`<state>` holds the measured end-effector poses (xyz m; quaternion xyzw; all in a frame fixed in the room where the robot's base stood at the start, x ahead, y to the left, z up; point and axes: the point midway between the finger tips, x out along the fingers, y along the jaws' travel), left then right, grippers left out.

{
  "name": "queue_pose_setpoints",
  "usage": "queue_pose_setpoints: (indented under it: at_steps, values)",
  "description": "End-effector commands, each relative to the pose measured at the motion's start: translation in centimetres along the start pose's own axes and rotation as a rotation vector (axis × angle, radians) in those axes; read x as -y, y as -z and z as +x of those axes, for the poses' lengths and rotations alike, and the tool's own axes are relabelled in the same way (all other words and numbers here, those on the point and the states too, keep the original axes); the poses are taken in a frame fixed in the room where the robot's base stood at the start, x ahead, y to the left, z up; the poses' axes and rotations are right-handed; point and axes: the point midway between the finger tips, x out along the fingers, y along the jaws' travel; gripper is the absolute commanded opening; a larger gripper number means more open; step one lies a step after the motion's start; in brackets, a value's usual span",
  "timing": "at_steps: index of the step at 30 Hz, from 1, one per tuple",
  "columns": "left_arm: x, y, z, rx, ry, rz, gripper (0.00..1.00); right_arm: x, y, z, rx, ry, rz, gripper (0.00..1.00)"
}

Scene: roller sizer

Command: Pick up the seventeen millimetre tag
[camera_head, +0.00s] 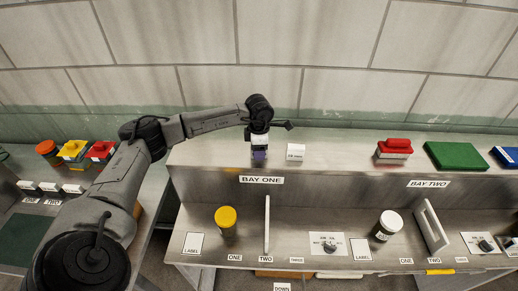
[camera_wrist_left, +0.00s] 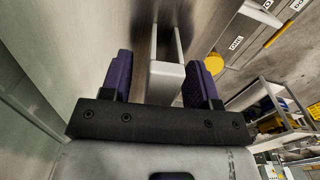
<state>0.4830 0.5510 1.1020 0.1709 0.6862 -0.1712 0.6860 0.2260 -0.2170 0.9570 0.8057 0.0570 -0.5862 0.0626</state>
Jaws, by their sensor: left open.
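My left gripper (camera_head: 260,154) is over the upper shelf of bay one, with its purple fingers pointing down. It also shows in the left wrist view (camera_wrist_left: 162,85), where the fingers stand apart. A pale grey, box-shaped piece (camera_wrist_left: 167,69) lies between them; I cannot tell whether they touch it or whether it is the tag. A small white tag (camera_head: 295,152) with dark print stands on the shelf just right of the gripper. Its print is too small to read. My right gripper is in neither view.
A red-topped block (camera_head: 394,148) and a green slab (camera_head: 455,156) stand further right on the upper shelf. A yellow-lidded jar (camera_head: 226,221) and an upright pale panel (camera_head: 267,224) stand on the lower ledge. The tiled wall (camera_head: 300,60) is behind. The shelf between tag and red-topped block is clear.

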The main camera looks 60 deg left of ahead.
Motion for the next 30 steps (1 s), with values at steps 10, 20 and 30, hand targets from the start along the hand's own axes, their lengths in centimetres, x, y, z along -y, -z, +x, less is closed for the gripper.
queue_pose_setpoints:
  at_steps: [10,20,30]
  values:
    - [0.0,0.0,0.25,0.0,0.0,0.0,0.5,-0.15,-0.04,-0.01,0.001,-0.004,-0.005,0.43]
    - [-0.01,0.01,0.22,0.0,-0.001,0.0,0.18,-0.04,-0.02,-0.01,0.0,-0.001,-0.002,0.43]
    - [-0.02,0.01,0.19,0.0,-0.001,0.0,0.03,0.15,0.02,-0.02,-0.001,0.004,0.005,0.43]
